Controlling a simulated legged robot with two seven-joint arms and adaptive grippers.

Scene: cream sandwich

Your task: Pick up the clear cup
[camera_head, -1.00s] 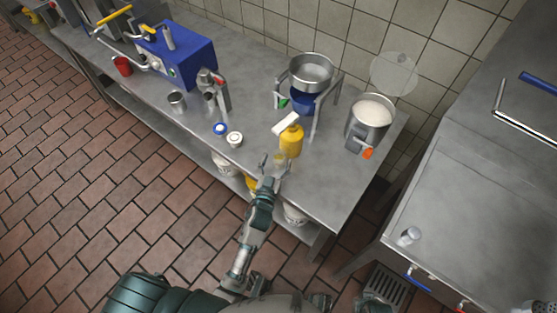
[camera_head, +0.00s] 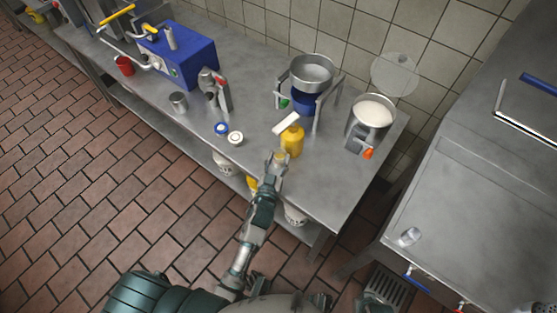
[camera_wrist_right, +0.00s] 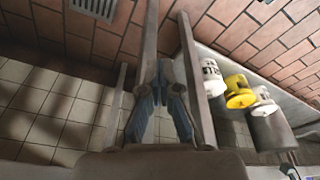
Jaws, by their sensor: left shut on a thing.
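The clear cup (camera_head: 281,157) stands near the front edge of the steel table, just in front of a yellow bottle (camera_head: 292,140). It is small and pale yellowish, and largely hidden by the fingers. My left gripper (camera_head: 276,161) is shut on the cup, which seems still at table height. My right gripper (camera_wrist_right: 163,88) shows in the right wrist view as two blue-grey fingers, down beside the table's lower shelf and away from the cup. Its opening is unclear.
A blue cap and a white lid (camera_head: 236,138) lie left of the cup. Behind stand a bowl on a stand (camera_head: 312,72) and a pot of white cream (camera_head: 373,112). A clear glass (camera_head: 410,236) lies on the right counter.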

